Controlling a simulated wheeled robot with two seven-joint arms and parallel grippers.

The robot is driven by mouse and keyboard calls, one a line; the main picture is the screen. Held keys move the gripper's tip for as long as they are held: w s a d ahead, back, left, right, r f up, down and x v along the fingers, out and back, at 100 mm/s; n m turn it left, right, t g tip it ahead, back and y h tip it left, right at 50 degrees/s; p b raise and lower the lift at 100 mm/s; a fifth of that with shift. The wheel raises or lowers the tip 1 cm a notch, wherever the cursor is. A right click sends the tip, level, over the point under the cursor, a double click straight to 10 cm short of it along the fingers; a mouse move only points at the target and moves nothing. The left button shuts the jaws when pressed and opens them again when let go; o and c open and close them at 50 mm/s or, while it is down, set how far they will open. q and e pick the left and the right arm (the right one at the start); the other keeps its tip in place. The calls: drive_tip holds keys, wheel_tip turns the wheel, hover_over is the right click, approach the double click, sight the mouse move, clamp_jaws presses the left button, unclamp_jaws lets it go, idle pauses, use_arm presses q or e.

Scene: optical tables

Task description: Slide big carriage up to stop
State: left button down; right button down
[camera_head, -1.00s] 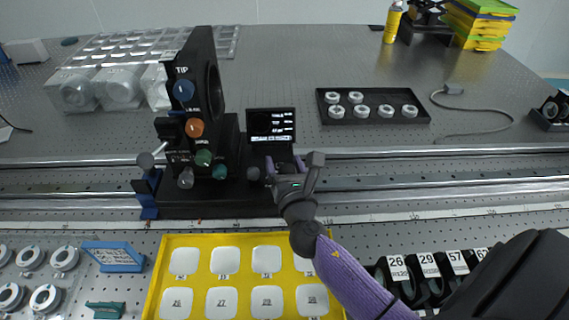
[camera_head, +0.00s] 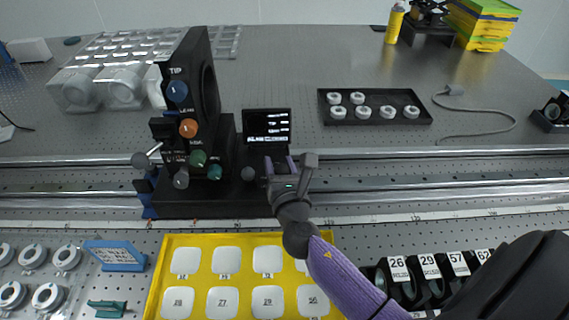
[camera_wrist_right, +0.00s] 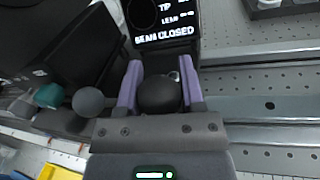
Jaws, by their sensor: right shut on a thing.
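The big carriage (camera_head: 205,80) is a tall black mount with coloured knobs and a wide black base on the rail. A small display (camera_head: 267,127) stands at its right end; in the right wrist view the display (camera_wrist_right: 165,22) reads "BEAM CLOSED". A blue stop (camera_head: 149,196) is at the left end of the base; I cannot tell whether they touch. My right gripper (camera_head: 280,166) is at the base's right end. In the right wrist view its purple fingers (camera_wrist_right: 160,88) are shut on a round black knob (camera_wrist_right: 159,95). My left gripper is not in view.
The metal rail (camera_head: 420,187) runs clear to the right of the carriage. A yellow tray (camera_head: 155,285) with white pieces lies in front. A black tray (camera_head: 325,113) with white rings is behind the rail. Numbered black holders (camera_head: 428,275) are at the front right.

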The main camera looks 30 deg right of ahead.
drive_tip(key=shift+c, duration=1.3)
unclamp_jaws()
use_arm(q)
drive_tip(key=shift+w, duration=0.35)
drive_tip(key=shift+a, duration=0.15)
use_arm(e)
drive_tip(key=shift+s+a, duration=0.1)
drive_tip(key=shift+s, duration=0.05)
drive_tip(key=v, duration=0.9)
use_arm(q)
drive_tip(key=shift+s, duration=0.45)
use_arm(e)
drive_tip(key=shift+s+a, duration=0.1)
drive_tip(key=shift+s, duration=0.15)
